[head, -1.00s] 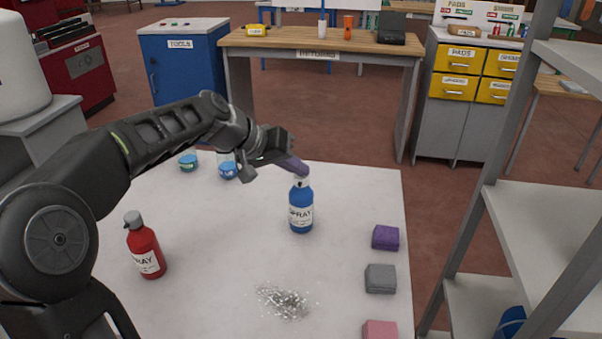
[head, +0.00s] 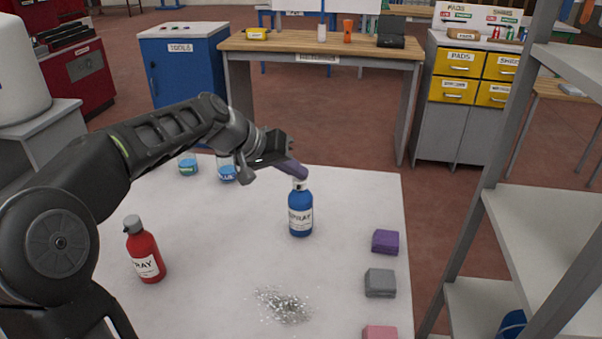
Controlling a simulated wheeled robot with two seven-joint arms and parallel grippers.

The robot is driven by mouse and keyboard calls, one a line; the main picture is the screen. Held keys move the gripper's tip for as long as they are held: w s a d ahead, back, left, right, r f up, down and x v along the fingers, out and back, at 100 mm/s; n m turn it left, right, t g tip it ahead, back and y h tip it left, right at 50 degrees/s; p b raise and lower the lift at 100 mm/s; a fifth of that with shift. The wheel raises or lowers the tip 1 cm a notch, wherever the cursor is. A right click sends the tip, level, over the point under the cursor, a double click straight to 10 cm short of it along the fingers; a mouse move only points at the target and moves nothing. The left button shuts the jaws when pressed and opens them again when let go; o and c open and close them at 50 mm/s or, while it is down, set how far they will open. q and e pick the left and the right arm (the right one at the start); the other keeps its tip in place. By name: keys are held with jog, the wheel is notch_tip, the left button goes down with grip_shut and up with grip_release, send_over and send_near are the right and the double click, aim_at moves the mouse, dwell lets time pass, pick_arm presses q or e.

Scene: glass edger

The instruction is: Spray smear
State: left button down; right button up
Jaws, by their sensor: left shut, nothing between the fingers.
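A blue spray bottle (head: 300,212) labelled SPRAY stands upright on the white table (head: 220,300). My left gripper (head: 300,170) is shut and empty, its fingertips at the top of the blue bottle and partly hiding its cap. I cannot tell whether they touch it. A red spray bottle (head: 144,252) stands upright at the left of the table. A grey speckled smear (head: 283,304) lies on the table in front of the blue bottle. My right gripper does not show.
Purple (head: 385,242), grey (head: 380,283) and pink (head: 380,332) blocks line the table's right edge. Two small containers with blue contents, one on the left (head: 188,166) and one on the right (head: 227,172), stand at the back. A grey shelf rack (head: 540,220) rises at the right.

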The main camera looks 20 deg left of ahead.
aim_at(296, 180)
pick_arm(q)
notch_tip(296, 180, up, 4)
jog(key=p, duration=0.3)
jog(key=shift+a+r, duration=0.1)
jog(key=shift+w+r, duration=0.1)
jog(key=shift+r, duration=0.2)
dwell(0.7)
jog(key=shift+r, duration=0.15)
dwell(1.3)
